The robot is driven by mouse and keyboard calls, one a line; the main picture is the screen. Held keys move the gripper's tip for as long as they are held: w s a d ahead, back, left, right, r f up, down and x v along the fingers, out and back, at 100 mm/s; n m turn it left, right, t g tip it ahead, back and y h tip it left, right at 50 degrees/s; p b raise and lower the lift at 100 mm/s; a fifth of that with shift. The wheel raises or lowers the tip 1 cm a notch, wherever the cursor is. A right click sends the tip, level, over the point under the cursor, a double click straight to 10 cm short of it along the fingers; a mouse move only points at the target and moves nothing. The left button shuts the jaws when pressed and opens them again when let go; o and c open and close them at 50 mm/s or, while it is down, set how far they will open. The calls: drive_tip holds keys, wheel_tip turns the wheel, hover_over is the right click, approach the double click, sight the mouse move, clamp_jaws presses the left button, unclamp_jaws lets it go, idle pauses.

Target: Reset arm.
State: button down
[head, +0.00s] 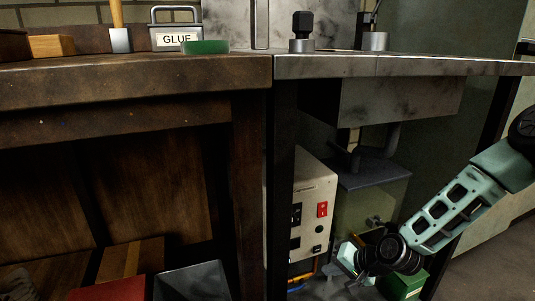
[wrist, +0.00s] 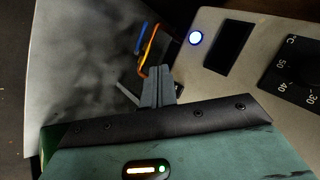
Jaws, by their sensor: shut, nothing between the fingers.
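My gripper (wrist: 158,84) is shut and empty in the wrist view, its two grey fingers pressed together. Past the fingertips lie an orange cable and a blue cable (wrist: 150,45), apart from the fingers as far as I can tell. In the head view my arm (head: 450,210) reaches down from the right edge to the low space under the metal counter. Its wrist end is low, right of a cream control box (head: 315,210). The fingertips are hard to make out in that view.
The metal counter (head: 420,66) hangs above my arm. The control box fills the wrist view's right side. A glassy tank (head: 372,200) stands behind my arm. A grey bin (head: 192,281) sits low.

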drive_tip(key=s+a+r+n+g+h+p, duration=0.2)
drive_tip(key=s+r+n+p, duration=0.15)
drive_tip(key=s+r, duration=0.7)
drive_tip(key=s+a+r+n+g+h+p, duration=0.2)
drive_tip(key=s+r+n, duration=0.3)
drive_tip(key=s+r, duration=0.5)
drive_tip(key=s+a+r+n+g+h+p, duration=0.1)
drive_tip(key=s+r+n+g+h+p, duration=0.3)
drive_tip(key=s+r, duration=0.6)
wheel_tip(320, 180, up, 40)
drive_tip(key=t+y+p, duration=0.2)
drive_tip(key=p, duration=3.4)
drive_tip(key=shift+w+f+p, duration=0.25)
drive_tip(key=shift+w+p, duration=0.1)
drive_tip(key=shift+w, duration=0.1)
drive_tip(key=shift+a+n, duration=0.15)
drive_tip(key=shift+n, duration=0.1)
